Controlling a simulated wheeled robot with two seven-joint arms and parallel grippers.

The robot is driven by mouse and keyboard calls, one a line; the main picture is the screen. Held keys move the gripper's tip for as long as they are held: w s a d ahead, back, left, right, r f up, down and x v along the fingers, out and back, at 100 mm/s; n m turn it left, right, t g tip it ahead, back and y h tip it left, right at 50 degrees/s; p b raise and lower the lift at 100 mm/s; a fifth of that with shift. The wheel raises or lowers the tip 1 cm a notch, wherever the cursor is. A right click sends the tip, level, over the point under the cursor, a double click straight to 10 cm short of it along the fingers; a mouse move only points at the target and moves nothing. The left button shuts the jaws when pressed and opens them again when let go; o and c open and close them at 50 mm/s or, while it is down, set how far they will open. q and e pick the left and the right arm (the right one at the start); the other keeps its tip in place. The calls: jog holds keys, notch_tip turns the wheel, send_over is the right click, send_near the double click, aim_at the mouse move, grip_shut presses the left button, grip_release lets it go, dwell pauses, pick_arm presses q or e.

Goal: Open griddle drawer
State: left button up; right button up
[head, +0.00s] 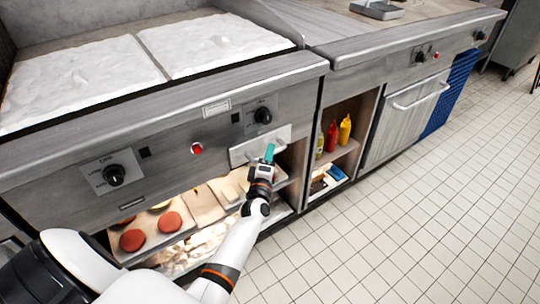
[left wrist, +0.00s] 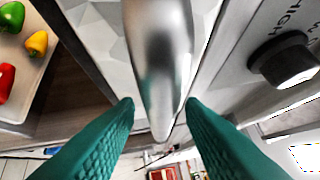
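The griddle (head: 200,45) has a pale top and a steel front panel. Under its right-hand knob is a small light drawer front (head: 240,152) with a bar handle; it looks flush with the unit. My left gripper (head: 269,153) is at this drawer front, partly covering it and its handle. In the left wrist view the teal fingers (left wrist: 160,104) are apart, one on each side of the metal handle bar (left wrist: 160,60). A narrow gap seems to show beside the bar, so the fingers do not look clamped. My right gripper is not in view.
Knobs (head: 114,174) and a red light (head: 197,149) sit on the panel. The open shelf below holds trays with red patties (head: 132,240). Sauce bottles (head: 345,129) stand in the right cubby, beside a closed door (head: 402,120). The tiled floor (head: 430,210) is clear.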

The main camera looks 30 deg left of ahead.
pick_arm(q)
jog(key=shift+w+a, duration=0.2)
jog(key=shift+w, duration=0.3)
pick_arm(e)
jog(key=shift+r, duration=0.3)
pick_arm(q)
jog(key=shift+r, duration=0.1)
grip_shut()
jog(key=shift+s+d, duration=0.1)
jog(key=shift+d, duration=0.05)
